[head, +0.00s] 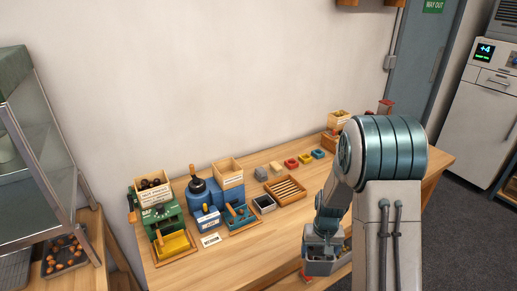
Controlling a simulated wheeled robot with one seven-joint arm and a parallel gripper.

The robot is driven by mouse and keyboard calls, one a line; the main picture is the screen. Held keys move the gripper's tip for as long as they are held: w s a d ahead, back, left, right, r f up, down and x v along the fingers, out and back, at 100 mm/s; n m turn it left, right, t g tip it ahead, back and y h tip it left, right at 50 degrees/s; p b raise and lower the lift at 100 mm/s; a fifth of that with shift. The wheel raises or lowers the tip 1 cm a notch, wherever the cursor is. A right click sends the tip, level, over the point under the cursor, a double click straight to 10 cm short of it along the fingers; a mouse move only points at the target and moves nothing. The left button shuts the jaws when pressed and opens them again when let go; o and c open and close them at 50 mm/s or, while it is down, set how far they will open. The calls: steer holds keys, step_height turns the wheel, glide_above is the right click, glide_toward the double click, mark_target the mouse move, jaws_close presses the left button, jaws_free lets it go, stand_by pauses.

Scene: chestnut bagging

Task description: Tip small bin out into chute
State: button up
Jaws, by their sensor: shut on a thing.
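In the head view my gripper (326,238) points down at the front edge of the workbench, right of centre. It is shut on a small grey bin (321,267), which looks roughly level. A little brown and yellow shows around the bin's top, but its contents are too small to make out. The fingertips are mostly hidden by the hand and arm. I cannot tell which part is the chute. A wooden hopper with dark chestnuts (152,189) tops a green machine (160,219), and another wooden hopper (228,173) stands by a blue machine (204,203).
A glass cabinet (42,117) stands left. My arm hides the bench's right part.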

steer(key=w+a+r+n, duration=1.8)
steer(key=a+n, duration=0.3)
steer(key=n, duration=0.3)
steer(key=shift+r+n, duration=0.4)
steer(key=shift+r, duration=0.35)
